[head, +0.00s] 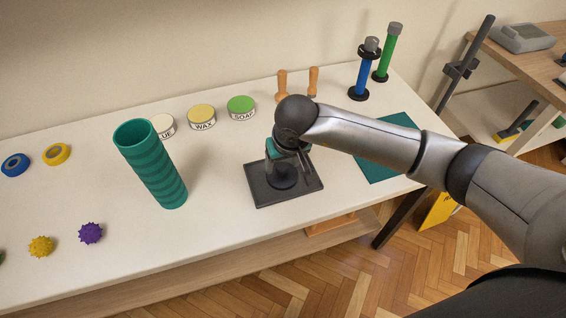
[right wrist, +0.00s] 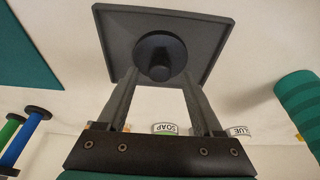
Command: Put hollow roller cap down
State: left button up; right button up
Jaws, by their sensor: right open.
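The hollow roller cap, a dark round disc with a short knob (right wrist: 160,62), rests on a dark square tray (head: 262,198) on the white table; in the head view it (head: 284,181) is partly hidden under my right gripper (head: 288,165). My right gripper is open, pointing down over the tray. In the right wrist view its two fingers (right wrist: 158,80) stand apart on either side of the knob, with visible gaps. A teal ribbed hollow roller (head: 155,170) stands on the table left of the tray. My left gripper is not in view.
Round tins, among them WAX (head: 202,115) and SOAP (head: 241,105), stand behind the tray. Wooden handles (head: 282,84), a blue roller (head: 364,75) and a green roller (head: 386,55) stand at the back. A teal mat (head: 375,165) lies right. Spiky balls (head: 91,233) lie front left.

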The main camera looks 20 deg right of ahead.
jog(key=p+v, duration=0.1)
jog(key=v, duration=1)
